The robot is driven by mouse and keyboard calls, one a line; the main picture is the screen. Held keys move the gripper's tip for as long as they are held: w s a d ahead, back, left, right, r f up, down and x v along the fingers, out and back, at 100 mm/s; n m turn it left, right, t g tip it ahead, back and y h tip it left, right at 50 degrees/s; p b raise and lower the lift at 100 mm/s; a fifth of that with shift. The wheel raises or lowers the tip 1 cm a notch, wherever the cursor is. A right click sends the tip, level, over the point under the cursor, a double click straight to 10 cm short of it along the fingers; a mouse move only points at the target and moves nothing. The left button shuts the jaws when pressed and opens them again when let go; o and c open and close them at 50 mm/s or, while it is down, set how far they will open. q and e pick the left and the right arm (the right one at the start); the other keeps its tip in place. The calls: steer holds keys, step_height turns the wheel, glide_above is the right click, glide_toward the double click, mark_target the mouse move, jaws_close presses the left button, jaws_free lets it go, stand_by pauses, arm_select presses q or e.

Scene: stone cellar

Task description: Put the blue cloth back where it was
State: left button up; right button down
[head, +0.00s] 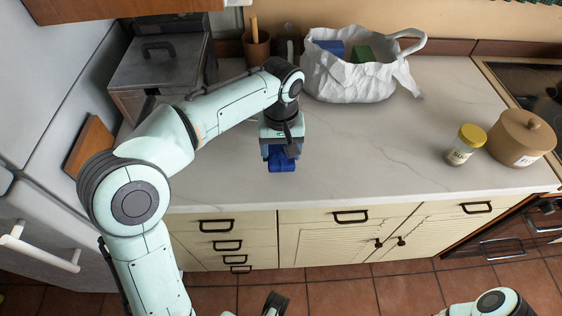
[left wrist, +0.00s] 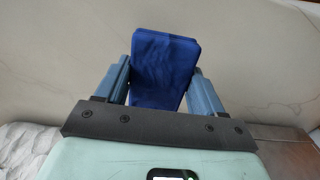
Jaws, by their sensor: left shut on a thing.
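My left gripper (head: 281,152) is shut on the blue cloth (head: 282,164), which looks like a folded, flat pad. It points down over the pale counter, left of its middle and near the front. In the left wrist view the cloth (left wrist: 165,70) sits between the two fingers (left wrist: 163,84) and sticks out past them. I cannot tell whether its lower edge touches the counter.
A crumpled white bag (head: 345,82) holding a blue item (head: 330,46) and a green item (head: 361,53) stands behind. A yellow-lidded jar (head: 465,146) and a tan lidded pot (head: 521,139) stand right. A grey metal box (head: 155,62) is back left. The counter's middle (head: 370,145) is clear.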

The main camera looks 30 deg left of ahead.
mark_target(281, 152)
arm_select(q)
steer(key=shift+f+b, duration=0.35)
steer(key=shift+f, duration=1.75)
steer(key=shift+f, duration=0.1)
steer(key=o, duration=0.9)
steer(key=shift+o, duration=0.2)
step_height(281, 152, up, 12)
steer(key=p, duration=0.2)
steer(key=shift+p, duration=0.4)
